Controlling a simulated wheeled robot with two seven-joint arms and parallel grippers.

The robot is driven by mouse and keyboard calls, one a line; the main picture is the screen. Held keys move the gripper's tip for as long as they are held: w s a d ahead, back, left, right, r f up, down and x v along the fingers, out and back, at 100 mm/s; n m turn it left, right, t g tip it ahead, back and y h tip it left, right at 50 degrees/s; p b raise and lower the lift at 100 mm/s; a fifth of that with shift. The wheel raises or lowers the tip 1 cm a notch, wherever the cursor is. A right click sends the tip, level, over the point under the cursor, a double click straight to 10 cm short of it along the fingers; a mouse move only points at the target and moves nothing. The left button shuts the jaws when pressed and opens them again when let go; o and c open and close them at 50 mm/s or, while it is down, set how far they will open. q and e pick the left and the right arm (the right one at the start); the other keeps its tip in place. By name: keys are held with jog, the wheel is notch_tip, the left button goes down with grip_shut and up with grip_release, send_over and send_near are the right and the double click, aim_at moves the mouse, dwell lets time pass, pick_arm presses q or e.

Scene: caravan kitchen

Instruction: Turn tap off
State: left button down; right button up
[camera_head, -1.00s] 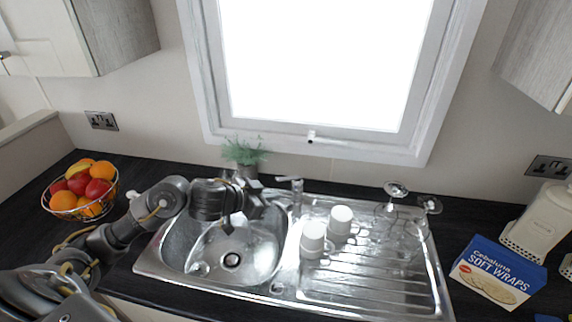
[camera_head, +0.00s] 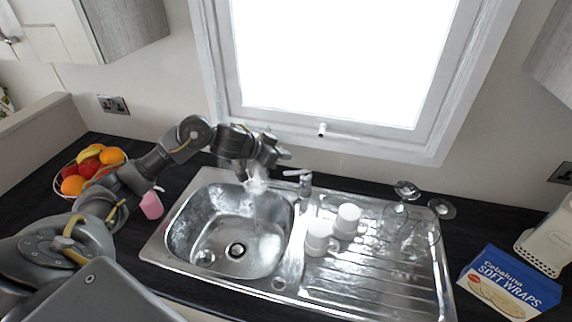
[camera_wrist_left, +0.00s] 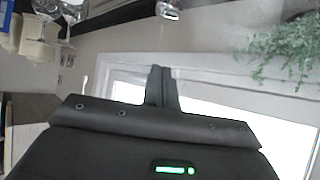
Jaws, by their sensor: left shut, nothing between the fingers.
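The chrome tap (camera_head: 304,184) stands at the back rim of the sink, right of the basin. Its lever points left at the top. A pale stream of water (camera_head: 256,190) shows above the basin; my arm hides where it starts. My left gripper (camera_head: 285,155) is shut and empty, just above and left of the tap, in front of the window wall. In the left wrist view its closed fingers (camera_wrist_left: 161,88) point toward part of the tap (camera_wrist_left: 170,10) at the top edge, with a gap between. My right gripper is not in view.
The steel sink basin (camera_head: 215,245) is left of the drainer, where white mugs (camera_head: 318,238) and wine glasses (camera_head: 405,190) stand. A pink bottle (camera_head: 151,205) and fruit bowl (camera_head: 72,186) are left. A blue wraps box (camera_head: 508,285) is right. A plant (camera_wrist_left: 290,50) is near the gripper.

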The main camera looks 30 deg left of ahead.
aim_at(286, 172)
pick_arm(q)
jog(key=x, duration=0.3)
jog(key=shift+s+f+p, duration=0.1)
jog(key=shift+f+p, duration=0.05)
jog(key=shift+p, duration=0.15)
jog(key=shift+s+a+f+p, duration=0.1)
jog(key=shift+s+f+p, duration=0.1)
jog(key=shift+f, duration=0.35)
jog(key=shift+s+a+f+p, duration=0.1)
jog(key=shift+s+a+f, duration=0.1)
jog(key=shift+f, duration=0.35)
jog(key=shift+s+a+f, duration=0.15)
jog(key=shift+s+f, duration=0.15)
jog(key=shift+f, duration=0.3)
jog(key=shift+w, duration=0.1)
